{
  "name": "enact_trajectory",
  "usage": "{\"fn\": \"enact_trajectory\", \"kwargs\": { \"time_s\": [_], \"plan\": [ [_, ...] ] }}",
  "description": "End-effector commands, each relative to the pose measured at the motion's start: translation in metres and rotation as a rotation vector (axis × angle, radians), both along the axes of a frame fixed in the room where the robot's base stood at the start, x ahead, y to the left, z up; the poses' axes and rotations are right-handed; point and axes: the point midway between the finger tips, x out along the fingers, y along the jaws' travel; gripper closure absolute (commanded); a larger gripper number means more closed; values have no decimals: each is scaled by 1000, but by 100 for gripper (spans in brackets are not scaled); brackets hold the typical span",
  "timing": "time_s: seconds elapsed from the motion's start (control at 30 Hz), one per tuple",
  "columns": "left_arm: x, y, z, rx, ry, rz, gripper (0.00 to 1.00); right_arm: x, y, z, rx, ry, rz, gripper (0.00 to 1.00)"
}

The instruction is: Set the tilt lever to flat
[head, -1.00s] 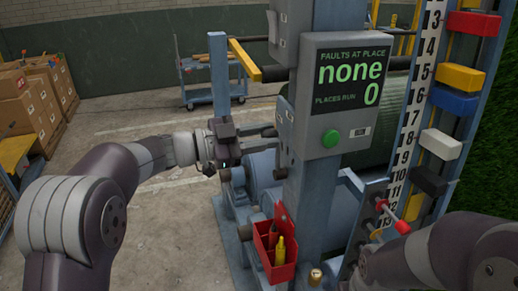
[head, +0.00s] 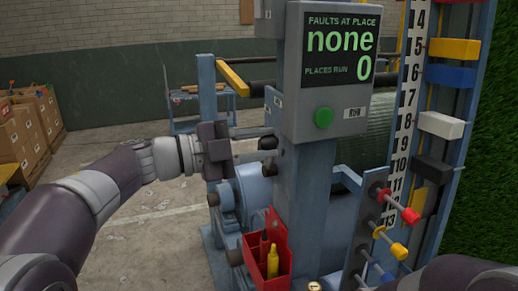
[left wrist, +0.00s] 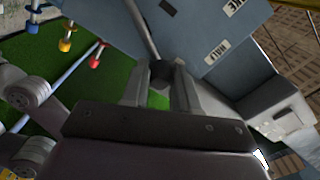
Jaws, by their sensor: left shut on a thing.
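The tilt lever shows in the left wrist view as a thin grey rod with a dark knob (left wrist: 162,74), beside a blue-grey plate with small white labels (left wrist: 216,52). My left gripper (left wrist: 160,92) is shut on this knob, with one finger on each side. In the head view my left gripper (head: 270,143) reaches from the left to the left side of the blue-grey post (head: 305,185), and the lever is mostly hidden there. The lever's exact angle is hard to tell. My right arm shows at the lower right, but its gripper is out of view.
A display box (head: 330,70) reading "none" and "0", with a green button (head: 323,117), is on the post. Below hangs a red tray (head: 265,260). Red (head: 410,215) and yellow (head: 398,249) knobs stick out at right. Cartons (head: 22,140) stand far left; floor between is clear.

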Motion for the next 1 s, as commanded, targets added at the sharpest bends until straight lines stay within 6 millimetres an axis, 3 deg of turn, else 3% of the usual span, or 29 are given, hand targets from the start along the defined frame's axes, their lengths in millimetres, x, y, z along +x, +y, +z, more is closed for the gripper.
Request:
{"fn": "enact_trajectory", "kwargs": {
  "time_s": [0.43,0.47,0.5,0.53,0.83,1.0],
  "plan": [
    [-1,-1,-1,6,-9,-4,100,0,0,-2,0,0,0,45],
    [-1,-1,-1,5,-8,-4,61,0,0,-2,0,0,0,45],
    [-1,-1,-1,6,-8,-3,48,0,0,-2,0,0,0,45],
    [-1,-1,-1,6,-8,-3,45,0,0,-2,0,0,0,45],
    [-1,2,-2,4,-8,-1,45,0,0,-3,0,0,0,45],
    [-9,26,-4,4,-9,3,45,0,0,-12,0,0,0,45]
  ]
}}
